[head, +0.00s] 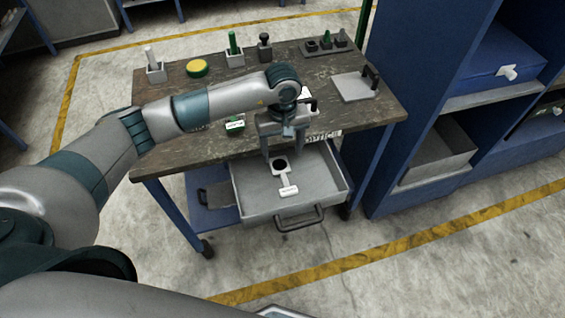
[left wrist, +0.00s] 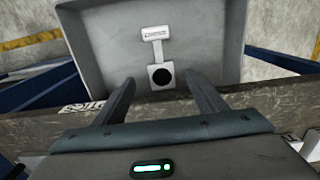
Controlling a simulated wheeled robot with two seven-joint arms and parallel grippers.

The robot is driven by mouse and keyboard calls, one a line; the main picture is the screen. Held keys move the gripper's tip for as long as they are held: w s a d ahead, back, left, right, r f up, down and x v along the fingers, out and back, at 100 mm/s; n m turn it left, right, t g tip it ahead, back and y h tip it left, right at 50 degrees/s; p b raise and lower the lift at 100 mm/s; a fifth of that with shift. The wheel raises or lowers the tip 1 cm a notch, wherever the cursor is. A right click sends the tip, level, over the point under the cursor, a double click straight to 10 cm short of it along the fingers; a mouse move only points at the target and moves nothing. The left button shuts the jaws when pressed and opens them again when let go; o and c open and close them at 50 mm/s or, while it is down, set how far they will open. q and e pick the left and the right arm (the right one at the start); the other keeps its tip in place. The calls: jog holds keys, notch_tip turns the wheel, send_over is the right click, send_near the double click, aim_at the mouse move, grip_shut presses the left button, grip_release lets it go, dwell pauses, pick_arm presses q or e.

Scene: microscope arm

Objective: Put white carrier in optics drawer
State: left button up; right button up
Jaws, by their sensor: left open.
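The white carrier (head: 284,181) lies inside the open optics drawer (head: 322,196) under the workbench. It has a square end with a dark round hole and a narrow stem to a labelled white block. My left gripper (head: 280,152) is open and empty, just above the hole end of the carrier, at the bench's front edge. In the left wrist view the carrier (left wrist: 156,56) lies on the drawer floor (left wrist: 105,50), beyond the two spread fingertips (left wrist: 160,85), and is apart from them. My right gripper is not in view.
A blue shelf (head: 415,110) stands at the right. The drawer handle (head: 301,221) juts out over clear floor.

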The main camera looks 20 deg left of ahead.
pick_arm(q)
jog(key=shift+r+b, duration=0.35)
jog(key=shift+r, duration=1.15)
